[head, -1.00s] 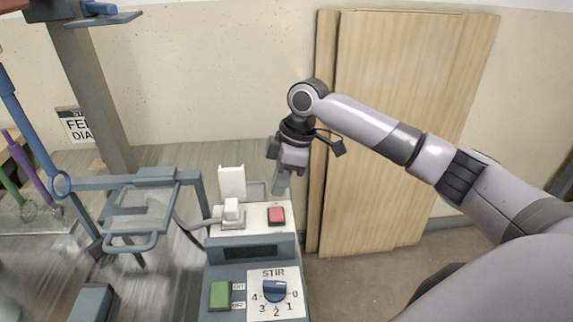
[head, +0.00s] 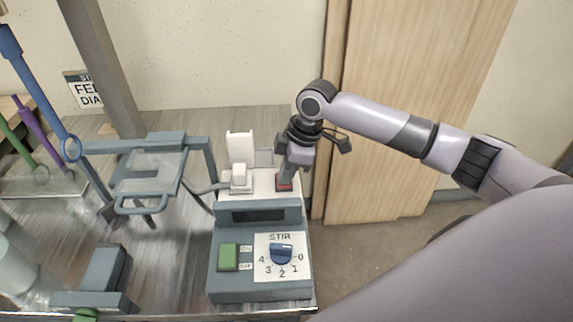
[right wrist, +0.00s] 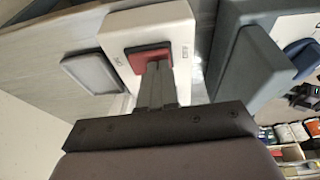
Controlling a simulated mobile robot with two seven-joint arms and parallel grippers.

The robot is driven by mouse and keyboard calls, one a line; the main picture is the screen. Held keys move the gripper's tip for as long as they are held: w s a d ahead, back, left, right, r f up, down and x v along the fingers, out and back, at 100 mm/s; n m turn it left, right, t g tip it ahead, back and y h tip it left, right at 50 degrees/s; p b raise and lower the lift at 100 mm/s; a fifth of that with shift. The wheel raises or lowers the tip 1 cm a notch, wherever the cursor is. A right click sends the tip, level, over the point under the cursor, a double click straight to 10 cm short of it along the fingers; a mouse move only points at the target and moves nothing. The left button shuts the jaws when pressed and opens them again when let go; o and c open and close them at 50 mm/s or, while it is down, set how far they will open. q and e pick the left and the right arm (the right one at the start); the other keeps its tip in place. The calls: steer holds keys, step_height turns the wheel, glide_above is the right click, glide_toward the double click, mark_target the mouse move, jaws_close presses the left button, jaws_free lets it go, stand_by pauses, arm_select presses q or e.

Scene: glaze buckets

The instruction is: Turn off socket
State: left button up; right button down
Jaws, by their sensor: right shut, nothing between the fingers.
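The socket is a white box (head: 262,184) behind the stirrer unit, with a white plug (head: 240,178) and an upright white cover (head: 240,149). Its red rocker switch (head: 284,187) is on the right part of the top and is partly hidden by my gripper. My right gripper (head: 286,180) points down at the switch with its fingers together and empty. In the right wrist view the closed fingers (right wrist: 158,72) reach the red switch (right wrist: 146,57) and seem to touch it; the white socket box (right wrist: 182,40) surrounds it. My left gripper is out of view.
The grey stirrer unit (head: 225,280) stands in front of the socket, with a green switch (head: 228,257) and blue STIR knob (head: 281,254). A grey frame (head: 140,146) stands left. Wooden boards (head: 400,120) lean on the wall at right.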

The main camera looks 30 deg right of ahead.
steer(key=shift+b, duration=0.3)
steer(key=shift+w+d+r+p, duration=0.1)
steer(key=shift+w+d+p, duration=0.25)
steer(key=shift+w, duration=0.35)
steer(key=r+p, duration=0.1)
steer(key=p, duration=0.1)
steer(key=r+p, duration=0.2)
steer(key=shift+s+a, duration=0.1)
steer(key=shift+s, duration=0.1)
steer(key=shift+s+r+p, duration=0.1)
steer(key=shift+r+p, duration=0.6)
steer(key=shift+p, duration=0.3)
steer(key=s+d+r, duration=0.1)
steer(key=s+r, duration=0.2)
steer(key=r, duration=0.5)
steer(key=shift+s+d+r, duration=0.15)
steer(key=shift+s+r, duration=0.2)
steer(key=shift+r, duration=0.05)
steer(key=shift+s, duration=0.1)
